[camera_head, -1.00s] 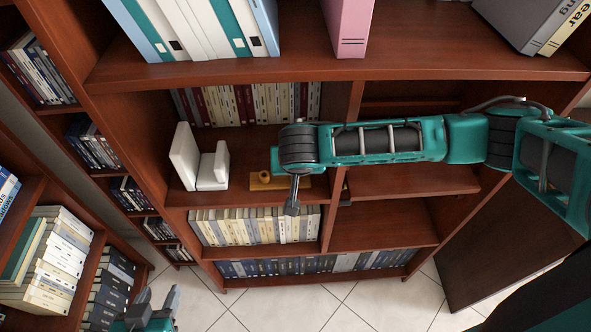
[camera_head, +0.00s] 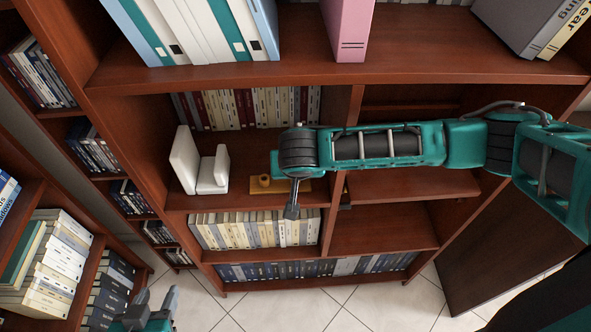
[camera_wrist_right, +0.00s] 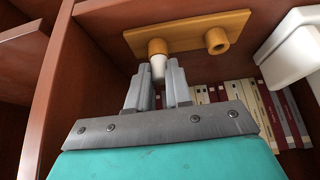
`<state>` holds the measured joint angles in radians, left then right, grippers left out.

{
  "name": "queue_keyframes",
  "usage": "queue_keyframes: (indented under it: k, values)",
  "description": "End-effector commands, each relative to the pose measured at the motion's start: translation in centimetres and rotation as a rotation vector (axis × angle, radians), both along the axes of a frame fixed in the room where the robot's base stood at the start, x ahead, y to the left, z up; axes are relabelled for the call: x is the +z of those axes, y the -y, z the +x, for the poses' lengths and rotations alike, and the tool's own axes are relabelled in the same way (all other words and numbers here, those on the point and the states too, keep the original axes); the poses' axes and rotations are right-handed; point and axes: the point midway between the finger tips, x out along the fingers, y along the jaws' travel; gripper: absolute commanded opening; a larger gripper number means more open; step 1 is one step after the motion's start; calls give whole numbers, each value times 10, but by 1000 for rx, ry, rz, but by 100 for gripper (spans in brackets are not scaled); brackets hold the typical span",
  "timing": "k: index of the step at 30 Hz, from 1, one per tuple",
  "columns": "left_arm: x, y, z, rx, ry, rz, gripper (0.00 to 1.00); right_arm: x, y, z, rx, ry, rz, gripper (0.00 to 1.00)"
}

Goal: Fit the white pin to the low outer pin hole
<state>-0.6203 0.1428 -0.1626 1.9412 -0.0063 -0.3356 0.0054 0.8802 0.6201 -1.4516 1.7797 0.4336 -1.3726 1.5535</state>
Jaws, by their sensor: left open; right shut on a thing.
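The white pin (camera_wrist_right: 158,68) is held upright in the picture between the fingertips of my right gripper (camera_wrist_right: 160,80) in the right wrist view. Its far end meets the mouth of one tube of an ochre holder plate (camera_wrist_right: 187,32); I cannot tell whether it is inside. The plate's other tube (camera_wrist_right: 217,40) stands beside it, open and empty. In the head view the plate (camera_head: 266,186) lies on the middle shelf, partly behind my right gripper (camera_head: 291,212), and the pin is hidden. My left gripper (camera_head: 157,303) is open and empty at the bottom left.
A white bookend-like object (camera_head: 201,172) stands just left of the plate and shows in the wrist view (camera_wrist_right: 290,48). An upright divider (camera_head: 341,125) is to the right. Rows of books (camera_head: 255,229) fill the shelf below. The right-hand compartment (camera_head: 385,226) is clear.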

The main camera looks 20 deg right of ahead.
Motion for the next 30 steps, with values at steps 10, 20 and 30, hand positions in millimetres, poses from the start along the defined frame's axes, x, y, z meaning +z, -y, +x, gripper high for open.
queue_keyframes:
  k: [10, 20, 30]
  values:
    - [15, 0, -3, 0, -8, 0, 49, 15, 0, 0, 0, -1, 0, 0]
    - [29, 0, -4, 0, -10, 1, 49, 29, 0, 0, 0, 0, 0, 0]
    - [41, 0, -4, 0, -9, 1, 49, 46, 0, 0, -1, 0, 0, 0]
